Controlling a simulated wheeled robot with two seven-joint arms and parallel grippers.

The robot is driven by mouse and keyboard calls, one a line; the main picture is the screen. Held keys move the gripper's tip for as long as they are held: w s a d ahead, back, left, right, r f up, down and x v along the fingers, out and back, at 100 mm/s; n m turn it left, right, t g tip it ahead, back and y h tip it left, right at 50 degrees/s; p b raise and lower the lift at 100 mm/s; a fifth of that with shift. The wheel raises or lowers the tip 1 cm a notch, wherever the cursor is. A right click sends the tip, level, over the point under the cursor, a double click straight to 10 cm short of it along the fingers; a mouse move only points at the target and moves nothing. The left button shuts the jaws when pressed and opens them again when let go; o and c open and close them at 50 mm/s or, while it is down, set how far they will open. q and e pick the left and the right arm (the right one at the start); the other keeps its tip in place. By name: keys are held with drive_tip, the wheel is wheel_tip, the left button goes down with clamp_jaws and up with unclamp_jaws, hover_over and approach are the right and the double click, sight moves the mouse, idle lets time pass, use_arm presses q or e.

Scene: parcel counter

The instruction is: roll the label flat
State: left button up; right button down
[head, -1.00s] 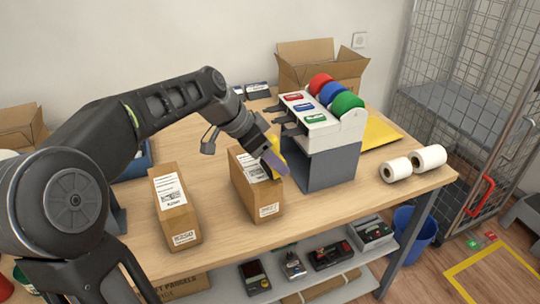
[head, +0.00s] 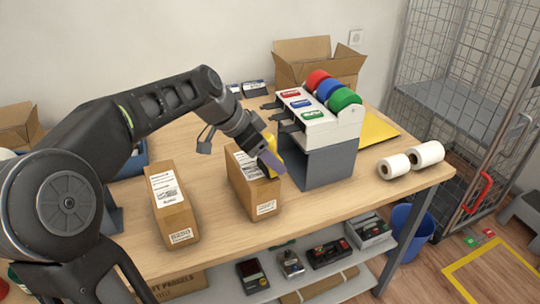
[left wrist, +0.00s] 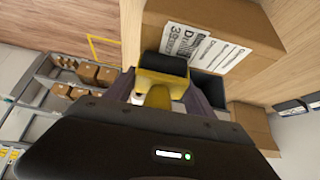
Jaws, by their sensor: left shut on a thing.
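My left gripper (head: 268,157) is shut on a yellow-handled roller (left wrist: 160,82) with a dark cylinder. In the left wrist view the roller is at the edge of a white printed label (left wrist: 205,50) on a cardboard box; whether it touches cannot be told. In the head view this box (head: 256,205) stands in the middle of the counter, with the label (head: 247,165) on its top partly hidden by the gripper. A second labelled box (head: 176,223) stands to its left. My right gripper is not in view.
A dispenser (head: 318,130) with red, blue and green rolls stands close right of the box. Two white rolls (head: 394,167) lie near the counter's right end. An open carton (head: 318,65) stands behind. A wire cage (head: 470,90) is at the right.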

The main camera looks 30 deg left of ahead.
sight(261, 168)
use_arm(q)
drive_tip(key=shift+s+a+f+b, duration=0.15)
drive_tip(key=shift+s+a+b, duration=0.2)
drive_tip(key=shift+s, duration=0.4)
drive_tip(key=shift+s+a+b, duration=0.35)
drive_tip(key=shift+s+a, duration=0.15)
drive_tip(key=shift+s, duration=0.25)
drive_tip(key=shift+s+f, duration=0.1)
drive_tip(key=shift+s+a+b, duration=0.45)
drive_tip(key=shift+s, duration=0.2)
wheel_tip(261, 168, up, 6)
drive_tip(key=p, duration=0.4)
drive_tip(key=shift+r, duration=0.2)
